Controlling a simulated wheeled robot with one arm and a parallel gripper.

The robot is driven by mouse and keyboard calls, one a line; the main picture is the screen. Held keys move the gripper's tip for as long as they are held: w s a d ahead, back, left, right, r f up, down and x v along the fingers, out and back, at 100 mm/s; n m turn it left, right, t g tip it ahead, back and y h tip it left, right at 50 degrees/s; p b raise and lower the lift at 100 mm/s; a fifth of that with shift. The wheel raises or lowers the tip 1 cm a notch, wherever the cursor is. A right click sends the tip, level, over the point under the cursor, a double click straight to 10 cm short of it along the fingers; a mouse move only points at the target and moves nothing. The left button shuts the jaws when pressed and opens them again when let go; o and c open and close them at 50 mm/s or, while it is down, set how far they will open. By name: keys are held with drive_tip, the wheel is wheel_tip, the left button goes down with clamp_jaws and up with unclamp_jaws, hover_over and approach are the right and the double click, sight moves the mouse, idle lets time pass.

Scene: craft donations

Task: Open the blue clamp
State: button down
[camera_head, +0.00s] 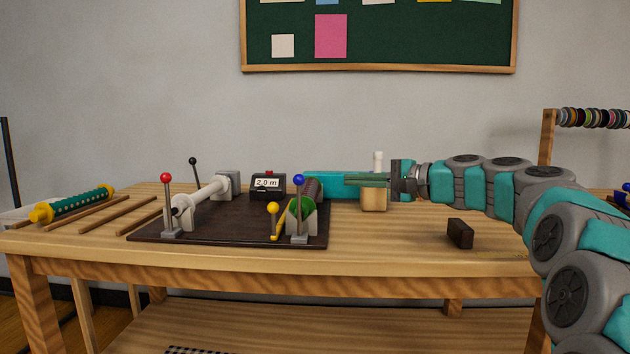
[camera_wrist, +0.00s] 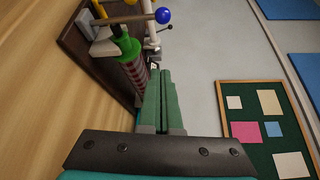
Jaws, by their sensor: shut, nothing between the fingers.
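The blue clamp has a blue ball knob (camera_head: 299,180) on a thin lever. The lever stands upright from a small grey base at the front right of the dark board. In the wrist view the blue knob (camera_wrist: 163,16) shows at the top, beyond the fingertips. My gripper (camera_head: 347,181) reaches in from the right, with its green fingers level. They are to the right of the blue knob, at about its height, and apart from it. In the wrist view the fingers (camera_wrist: 162,73) lie together with nothing between them.
A yellow-knobbed lever (camera_head: 273,208) stands just left of the blue one, beside a green-ended spool (camera_head: 302,208). A red-knobbed lever (camera_head: 167,178) stands at the board's left. A wooden block with a white peg (camera_head: 378,160) is near my gripper. A dark block (camera_head: 460,233) lies right.

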sight(300, 206)
drive_tip(key=w+a, duration=0.1)
drive_tip(key=a, duration=0.8)
drive_tip(key=shift+w+a+f, duration=0.15)
drive_tip(key=shift+w+a, duration=0.05)
idle(0.3)
idle(0.3)
